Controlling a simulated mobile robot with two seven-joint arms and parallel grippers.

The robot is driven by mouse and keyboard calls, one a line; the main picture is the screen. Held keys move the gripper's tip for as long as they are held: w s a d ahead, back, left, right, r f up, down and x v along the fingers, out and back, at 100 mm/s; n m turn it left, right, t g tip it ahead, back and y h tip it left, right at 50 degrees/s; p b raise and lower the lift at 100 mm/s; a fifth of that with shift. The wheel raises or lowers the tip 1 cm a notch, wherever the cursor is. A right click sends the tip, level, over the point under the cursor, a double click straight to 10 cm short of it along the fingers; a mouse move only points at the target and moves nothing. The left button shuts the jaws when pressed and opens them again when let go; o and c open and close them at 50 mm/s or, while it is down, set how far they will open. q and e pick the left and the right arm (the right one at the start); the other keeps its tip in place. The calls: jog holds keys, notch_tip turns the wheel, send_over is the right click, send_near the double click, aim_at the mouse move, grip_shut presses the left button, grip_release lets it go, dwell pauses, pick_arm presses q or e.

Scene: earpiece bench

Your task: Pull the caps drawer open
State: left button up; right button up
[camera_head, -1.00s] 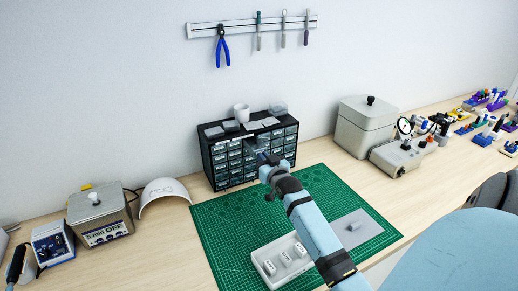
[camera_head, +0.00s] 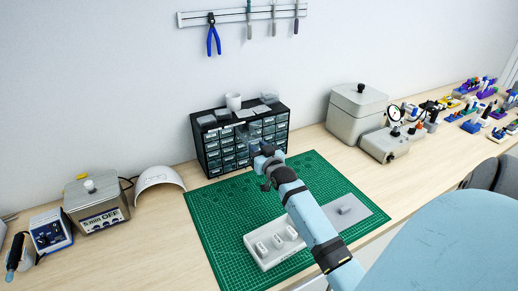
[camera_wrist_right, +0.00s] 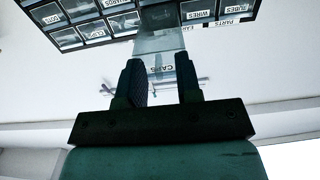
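The caps drawer, a clear box labelled CAPS (camera_wrist_right: 160,69), sticks well out of the dark drawer cabinet in the right wrist view, with a dark opening behind it. The cabinet (camera_head: 210,164) stands at the back of the bench. My left gripper is not in view.
A green mat (camera_head: 215,215) lies before the cabinet, bearing a pale fixture block (camera_head: 268,258) and a grey plate (camera_head: 365,215). A white cup (camera_head: 233,101) and small trays top the cabinet. A grey lidded box (camera_head: 357,110) and a dial gauge (camera_head: 394,113) stand right.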

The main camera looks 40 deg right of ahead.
jog(key=b+v, duration=0.2)
jog(key=v, duration=1.2)
